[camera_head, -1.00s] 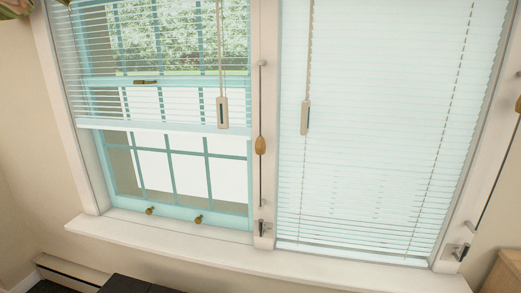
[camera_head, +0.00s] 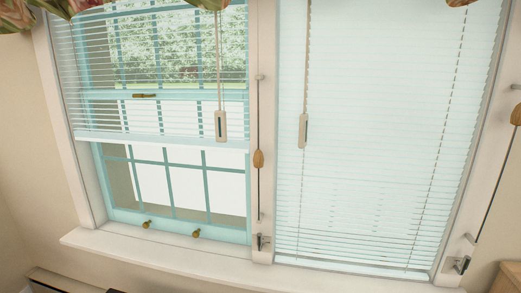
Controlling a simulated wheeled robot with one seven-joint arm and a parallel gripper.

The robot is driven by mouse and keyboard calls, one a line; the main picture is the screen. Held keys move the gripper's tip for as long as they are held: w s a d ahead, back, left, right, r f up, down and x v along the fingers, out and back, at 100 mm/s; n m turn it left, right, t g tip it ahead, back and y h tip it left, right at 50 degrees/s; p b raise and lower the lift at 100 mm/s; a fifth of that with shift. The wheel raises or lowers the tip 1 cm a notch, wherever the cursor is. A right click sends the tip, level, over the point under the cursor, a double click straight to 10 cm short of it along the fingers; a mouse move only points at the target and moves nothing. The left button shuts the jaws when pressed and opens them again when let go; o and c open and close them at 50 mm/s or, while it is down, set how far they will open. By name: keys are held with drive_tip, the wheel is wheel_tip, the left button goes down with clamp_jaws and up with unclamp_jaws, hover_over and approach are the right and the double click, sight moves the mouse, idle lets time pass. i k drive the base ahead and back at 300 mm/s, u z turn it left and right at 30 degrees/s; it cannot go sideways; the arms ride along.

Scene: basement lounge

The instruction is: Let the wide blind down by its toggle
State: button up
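Two slatted blinds hang side by side; I cannot tell for sure which one is the wide one. The left blind (camera_head: 160,118) is partly raised, its bottom rail (camera_head: 165,141) about mid-window with bare panes below. A pale toggle (camera_head: 221,125) with a dark slot hangs on cords in front of its right part. The right blind (camera_head: 380,150) is down nearly to the sill, its slats looking closed. A similar toggle (camera_head: 303,130) hangs on a cord near its left edge. My gripper is not in view.
A white sill (camera_head: 170,248) runs below both windows. A rod with a wooden knob (camera_head: 258,159) is on the middle post, and another knob (camera_head: 516,115) is at the right. Brass knobs (camera_head: 196,233) sit on the lower sash. Patterned fabric (camera_head: 60,8) shows at the top left.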

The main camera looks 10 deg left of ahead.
sight(258, 158)
drive_tip(key=z, duration=1.7)
drive_tip(key=k, duration=1.05)
drive_tip(key=u, duration=1.2)
drive_tip(key=i, duration=1)
